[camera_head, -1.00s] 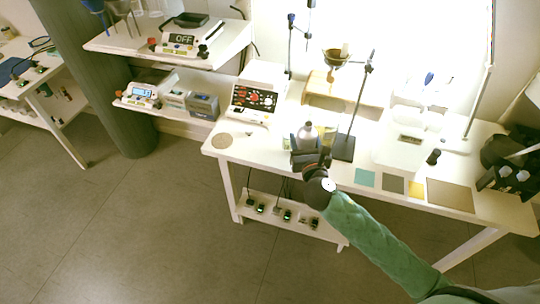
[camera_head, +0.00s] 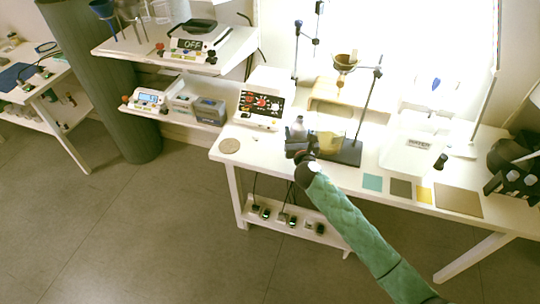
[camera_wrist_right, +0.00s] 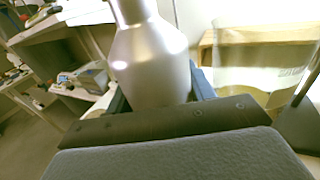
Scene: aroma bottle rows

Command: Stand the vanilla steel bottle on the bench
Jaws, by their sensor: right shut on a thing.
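The vanilla steel bottle (camera_wrist_right: 150,62) is a shiny silver bottle with a narrow neck, upright or nearly so in the right wrist view. My right gripper (camera_head: 298,146) is shut on it, and the bottle (camera_head: 298,129) shows above the jaws in the head view. The gripper is over the front part of the white bench (camera_head: 257,146). The bottle's base is hidden by the gripper, so I cannot tell whether it touches the bench. My left gripper is not in view.
A yellowish beaker (camera_head: 329,142) stands close to the right of the bottle, by a dark stand base (camera_head: 346,153). A round cork mat (camera_head: 229,146) lies to the left. Coloured squares, including a teal one (camera_head: 372,182), lie along the front edge.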

